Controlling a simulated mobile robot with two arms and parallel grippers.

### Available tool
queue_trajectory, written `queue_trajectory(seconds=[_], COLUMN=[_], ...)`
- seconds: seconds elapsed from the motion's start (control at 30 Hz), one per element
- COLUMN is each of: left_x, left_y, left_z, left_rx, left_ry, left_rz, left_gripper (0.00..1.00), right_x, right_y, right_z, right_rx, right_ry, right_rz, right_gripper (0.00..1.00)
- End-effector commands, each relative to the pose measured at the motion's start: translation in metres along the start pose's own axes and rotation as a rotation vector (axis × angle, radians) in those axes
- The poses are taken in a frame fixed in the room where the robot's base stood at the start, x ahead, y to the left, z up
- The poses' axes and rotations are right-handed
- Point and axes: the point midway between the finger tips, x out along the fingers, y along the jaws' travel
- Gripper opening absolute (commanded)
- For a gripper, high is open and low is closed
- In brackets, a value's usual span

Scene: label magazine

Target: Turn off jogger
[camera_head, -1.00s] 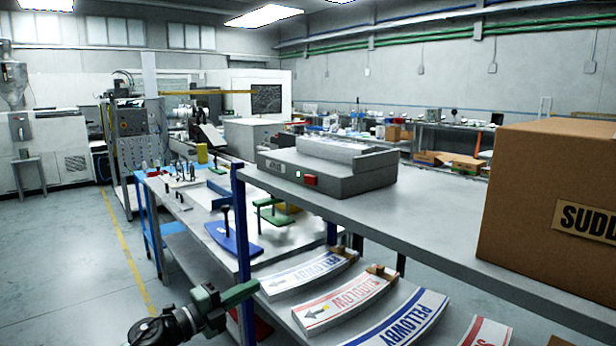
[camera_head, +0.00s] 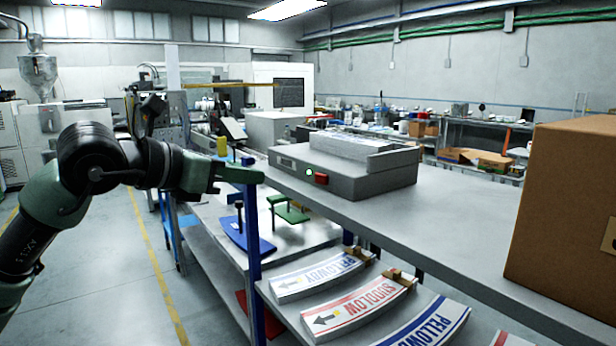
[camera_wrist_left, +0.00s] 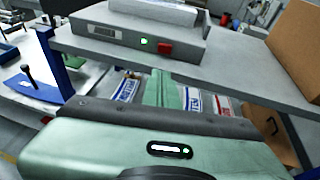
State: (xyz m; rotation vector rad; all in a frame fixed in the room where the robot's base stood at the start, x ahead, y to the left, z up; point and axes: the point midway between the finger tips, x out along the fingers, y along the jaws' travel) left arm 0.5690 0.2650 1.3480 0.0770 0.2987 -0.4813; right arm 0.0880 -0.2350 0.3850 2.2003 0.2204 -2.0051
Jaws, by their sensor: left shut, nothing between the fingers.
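The jogger (camera_head: 350,182) is a grey box on the grey shelf top, with a stack of pale sheets (camera_head: 352,146) on it. Its front carries a small display, a lit green lamp (camera_head: 309,172) and a red switch (camera_head: 321,178). In the left wrist view the red switch (camera_wrist_left: 165,48) and the green lamp (camera_wrist_left: 144,41) show above my fingers. My left gripper (camera_head: 256,176) is shut and empty. In the head view it is left of the jogger, apart from the switch. My right gripper is in neither view.
A cardboard box (camera_head: 565,215) stands on the shelf top (camera_head: 430,215) at right. A blue post (camera_head: 253,235) stands at the shelf's left corner, close to my left gripper. Curved label stacks (camera_head: 350,308) lie on the lower shelf. The shelf top between jogger and box is clear.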

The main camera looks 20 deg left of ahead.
Motion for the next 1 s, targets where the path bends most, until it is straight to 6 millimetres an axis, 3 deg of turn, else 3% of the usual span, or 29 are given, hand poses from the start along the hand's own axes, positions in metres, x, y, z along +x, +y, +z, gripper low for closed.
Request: queue_trajectory(seconds=[0.27, 0.7, 1.0], left_x=[0.012, 0.1, 0.135], left_y=[-0.001, -0.002, -0.001], left_z=[0.002, 0.003, 0.013], left_rx=[-0.003, -0.005, -0.002], left_ry=[0.001, 0.002, -0.001], left_rz=[-0.005, -0.007, -0.005], left_gripper=[0.0, 0.0, 0.0], right_x=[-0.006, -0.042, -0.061], right_y=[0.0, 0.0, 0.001], right_z=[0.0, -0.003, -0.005], right_rx=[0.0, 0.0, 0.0], right_ry=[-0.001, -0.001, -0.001], right_rz=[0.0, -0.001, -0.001], right_gripper=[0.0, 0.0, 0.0])
